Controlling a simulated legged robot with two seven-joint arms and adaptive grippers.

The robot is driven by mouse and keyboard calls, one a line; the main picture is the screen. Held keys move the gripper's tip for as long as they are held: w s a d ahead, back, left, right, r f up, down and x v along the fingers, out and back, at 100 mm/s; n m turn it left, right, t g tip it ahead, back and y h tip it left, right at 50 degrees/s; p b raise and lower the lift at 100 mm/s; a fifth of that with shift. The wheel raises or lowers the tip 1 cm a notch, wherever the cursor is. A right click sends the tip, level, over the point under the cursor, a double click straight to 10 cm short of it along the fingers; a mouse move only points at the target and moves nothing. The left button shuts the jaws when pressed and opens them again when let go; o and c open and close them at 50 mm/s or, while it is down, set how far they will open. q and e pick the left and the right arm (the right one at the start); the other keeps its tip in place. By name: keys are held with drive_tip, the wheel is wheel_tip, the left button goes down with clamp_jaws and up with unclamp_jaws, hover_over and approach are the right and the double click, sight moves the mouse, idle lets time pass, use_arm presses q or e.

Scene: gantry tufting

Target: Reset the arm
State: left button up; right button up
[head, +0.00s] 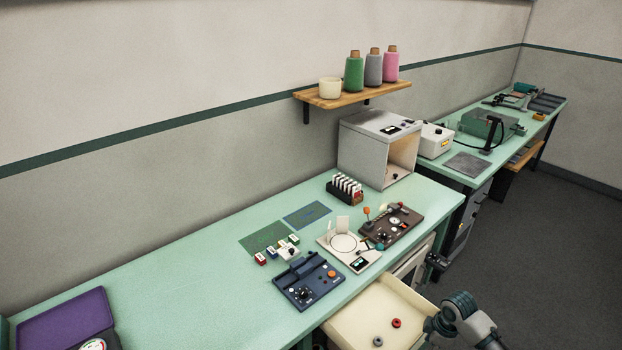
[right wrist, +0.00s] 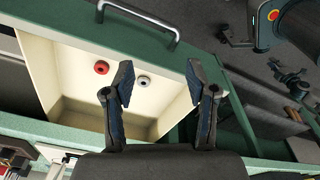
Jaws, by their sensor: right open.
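My right gripper (right wrist: 160,88) is open and empty in the right wrist view, its two dark fingers wide apart above an open cream drawer (right wrist: 62,75). In the head view my right arm comes in at the bottom right, beside the same drawer (head: 362,318); its fingertips cannot be made out there. A red ring (right wrist: 101,67) and a grey ring (right wrist: 143,81) lie apart in the drawer, not touching the fingers. They also show in the head view as the red ring (head: 396,323) and the grey ring (head: 377,341). I cannot make out my left gripper.
The green bench (head: 180,290) carries a blue control box (head: 306,282), a brown panel (head: 395,228), a pale plate device (head: 345,246) and an open-fronted box (head: 365,145). A shelf (head: 350,95) holds spools. The open drawer juts from the bench front; the left bench stretch is mostly bare.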

drive_tip(key=s+d+f+m+t+h, duration=0.1)
drive_tip(key=s+d+f+m+h, duration=0.1)
drive_tip(key=d+f, duration=0.55)
drive_tip(key=s+d+f+m+h, duration=0.25)
drive_tip(key=d+f, duration=0.25)
drive_tip(key=d, duration=0.6)
drive_tip(key=s+d+f+m+t+h, duration=0.1)
drive_tip(key=s+d+f+m, duration=0.15)
drive_tip(key=d+f, duration=0.5)
drive_tip(key=s+d+f+h, duration=0.2)
drive_tip(key=s+d+f, duration=0.1)
drive_tip(key=s+d, duration=0.85)
drive_tip(key=s+d+f+h, duration=0.25)
drive_tip(key=s+d, duration=0.65)
drive_tip(key=s, duration=0.5)
drive_tip(key=s+a+f+m+g+y, duration=0.1)
drive_tip(key=s+a+f+y, duration=0.15)
drive_tip(key=a+f, duration=0.85)
drive_tip(key=s+a+f+m+y, duration=0.1)
drive_tip(key=s+a+f+y, duration=0.15)
drive_tip(key=a+f, duration=0.85)
use_arm(q)
drive_tip(key=shift+w, duration=0.25)
use_arm(e)
drive_tip(key=s+a+f+m+y, duration=0.1)
drive_tip(key=a+y, duration=0.1)
drive_tip(key=a, duration=1.5)
drive_tip(key=s+a+f+m+y, duration=0.1)
drive_tip(key=s+a+y, duration=0.1)
drive_tip(key=a, duration=1.6)
